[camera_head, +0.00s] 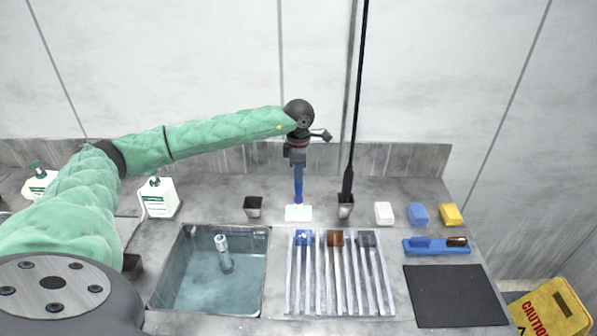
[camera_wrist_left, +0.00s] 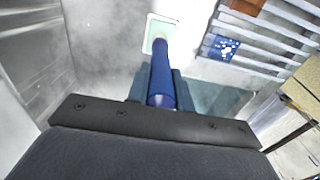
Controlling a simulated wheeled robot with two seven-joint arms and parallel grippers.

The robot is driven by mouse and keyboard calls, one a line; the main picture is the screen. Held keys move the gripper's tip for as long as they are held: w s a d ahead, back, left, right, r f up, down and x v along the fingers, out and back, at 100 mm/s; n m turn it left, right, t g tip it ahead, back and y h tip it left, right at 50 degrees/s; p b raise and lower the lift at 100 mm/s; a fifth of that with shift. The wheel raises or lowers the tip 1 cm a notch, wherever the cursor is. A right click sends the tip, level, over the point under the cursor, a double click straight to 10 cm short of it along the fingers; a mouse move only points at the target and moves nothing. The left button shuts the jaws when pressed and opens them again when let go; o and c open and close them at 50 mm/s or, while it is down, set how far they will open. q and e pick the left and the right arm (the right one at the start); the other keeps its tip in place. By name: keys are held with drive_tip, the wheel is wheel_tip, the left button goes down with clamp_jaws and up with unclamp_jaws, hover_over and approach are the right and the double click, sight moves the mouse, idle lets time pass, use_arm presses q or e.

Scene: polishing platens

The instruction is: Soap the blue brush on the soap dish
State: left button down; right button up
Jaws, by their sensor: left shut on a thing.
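My left gripper (camera_head: 297,163) is shut on the handle of the blue brush (camera_head: 298,185), which points straight down over the soap dish (camera_head: 298,213). In the left wrist view the blue handle (camera_wrist_left: 162,78) stands between my fingers (camera_wrist_left: 160,92). Its lower end meets the pale soap dish (camera_wrist_left: 152,42) in that view. The brush's lower end appears at the dish, but I cannot tell whether it touches. The bristles are not clearly visible. My right gripper is not in view.
A slatted rack (camera_head: 333,290) holds blue, brown and grey blocks; the blue one has white spots. A water basin (camera_head: 168,275) lies left of it. White, blue and yellow blocks stand right.

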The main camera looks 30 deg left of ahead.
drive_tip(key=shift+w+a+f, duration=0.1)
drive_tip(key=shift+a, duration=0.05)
use_arm(q)
drive_tip(key=shift+f, duration=0.2)
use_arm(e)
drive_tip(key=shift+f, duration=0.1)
use_arm(q)
drive_tip(key=shift+f+b, duration=0.25)
drive_tip(key=shift+b, duration=0.15)
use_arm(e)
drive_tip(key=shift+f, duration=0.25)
use_arm(q)
drive_tip(key=shift+f+b, duration=0.15)
drive_tip(key=shift+b, duration=0.25)
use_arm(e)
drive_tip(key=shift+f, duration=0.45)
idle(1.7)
use_arm(q)
drive_tip(key=shift+r+p, duration=0.65)
drive_tip(key=shift+r, duration=2.95)
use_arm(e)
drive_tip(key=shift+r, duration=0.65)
use_arm(q)
drive_tip(key=shift+f, duration=0.15)
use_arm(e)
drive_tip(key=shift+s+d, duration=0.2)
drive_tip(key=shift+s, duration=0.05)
